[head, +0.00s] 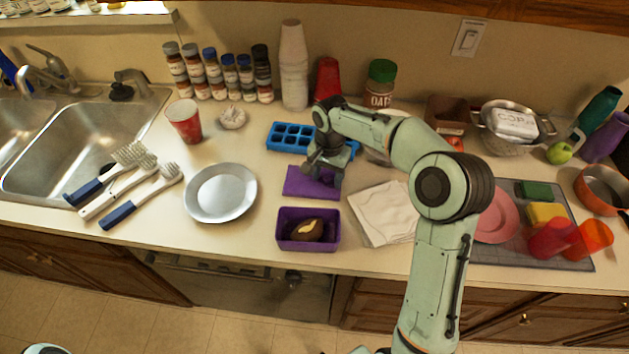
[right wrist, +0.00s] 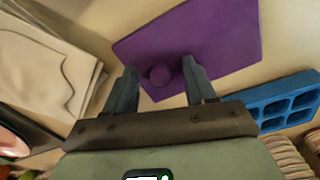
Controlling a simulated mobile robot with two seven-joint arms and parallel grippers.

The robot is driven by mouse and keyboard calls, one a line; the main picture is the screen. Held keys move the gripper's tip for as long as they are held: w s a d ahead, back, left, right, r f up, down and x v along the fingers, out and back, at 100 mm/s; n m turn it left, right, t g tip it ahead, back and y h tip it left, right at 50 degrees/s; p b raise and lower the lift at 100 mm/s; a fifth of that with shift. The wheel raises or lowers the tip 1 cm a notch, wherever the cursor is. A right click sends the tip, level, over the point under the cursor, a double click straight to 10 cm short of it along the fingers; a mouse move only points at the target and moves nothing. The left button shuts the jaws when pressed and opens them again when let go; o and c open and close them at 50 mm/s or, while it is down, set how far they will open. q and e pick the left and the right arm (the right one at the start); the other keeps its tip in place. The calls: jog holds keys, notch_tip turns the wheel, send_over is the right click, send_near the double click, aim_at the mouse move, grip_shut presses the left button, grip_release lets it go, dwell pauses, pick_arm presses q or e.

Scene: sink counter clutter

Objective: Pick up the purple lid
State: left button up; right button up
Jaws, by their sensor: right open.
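The purple lid (head: 301,183) is a flat rectangle lying on the counter, behind the purple container. In the right wrist view the lid (right wrist: 215,35) shows a round knob (right wrist: 159,75) near its middle edge. My right gripper (head: 324,178) is over the lid's right part. In the right wrist view my right gripper (right wrist: 160,88) is open, with its two fingers on either side of the knob and a gap around it. Whether the fingers touch the lid is not clear. My left gripper is not in view.
The purple container (head: 308,242) holding a brown item stands in front of the lid. A blue ice tray (head: 285,140) lies behind it, a folded white cloth (head: 380,212) to the right, and a grey plate (head: 221,192) to the left. Bare counter separates the plate and lid.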

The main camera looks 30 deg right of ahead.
grip_shut()
jog(key=shift+r, duration=0.2)
